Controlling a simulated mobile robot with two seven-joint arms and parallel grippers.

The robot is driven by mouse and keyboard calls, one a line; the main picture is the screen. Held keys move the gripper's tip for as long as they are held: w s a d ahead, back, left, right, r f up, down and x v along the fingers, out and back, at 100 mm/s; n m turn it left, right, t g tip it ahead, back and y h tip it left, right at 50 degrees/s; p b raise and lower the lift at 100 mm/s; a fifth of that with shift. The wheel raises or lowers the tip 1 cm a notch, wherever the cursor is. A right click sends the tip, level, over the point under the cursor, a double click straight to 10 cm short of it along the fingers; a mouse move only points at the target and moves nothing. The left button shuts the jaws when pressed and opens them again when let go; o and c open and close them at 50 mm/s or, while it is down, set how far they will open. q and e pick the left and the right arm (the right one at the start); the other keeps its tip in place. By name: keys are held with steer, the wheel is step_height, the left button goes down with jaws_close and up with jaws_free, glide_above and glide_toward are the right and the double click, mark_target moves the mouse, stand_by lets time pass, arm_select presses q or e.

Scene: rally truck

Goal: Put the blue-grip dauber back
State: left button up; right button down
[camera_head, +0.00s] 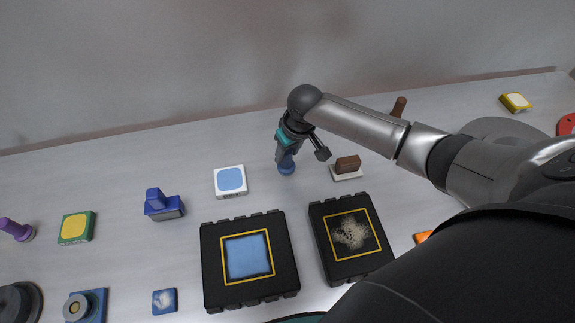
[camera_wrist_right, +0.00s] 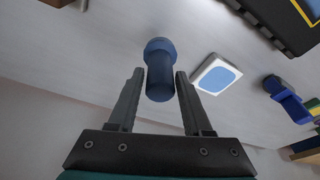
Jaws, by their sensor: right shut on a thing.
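The blue-grip dauber (camera_head: 286,166) is at my right gripper (camera_head: 300,153), low over the back middle of the table. In the right wrist view the dauber (camera_wrist_right: 160,72) is a blue cylinder with a wider round end pointing away from the palm. It sits between the two fingers of the right gripper (camera_wrist_right: 160,88), which is shut on its grip. I cannot tell whether its round end touches the table. A white pad with a blue face (camera_head: 230,181) lies just left of it. My left gripper is not in view.
Two black framed panels, one with a blue square (camera_head: 212,270) and one with a pale speckled patch (camera_head: 327,255), lie in front. A brown-handled block (camera_head: 347,165) stands right of the gripper. A blue stamp-like block (camera_head: 160,205) and a green-yellow pad (camera_head: 76,228) are left.

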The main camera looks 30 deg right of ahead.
mark_target(287, 165)
steer(key=shift+f+b, duration=0.5)
steer(key=shift+f, duration=2.15)
steer(key=shift+f, duration=0.15)
steer(key=shift+c, duration=1.6)
jaws_free()
steer(key=p+v, duration=0.2)
steer(key=v, duration=1)
steer(key=shift+p, duration=0.4)
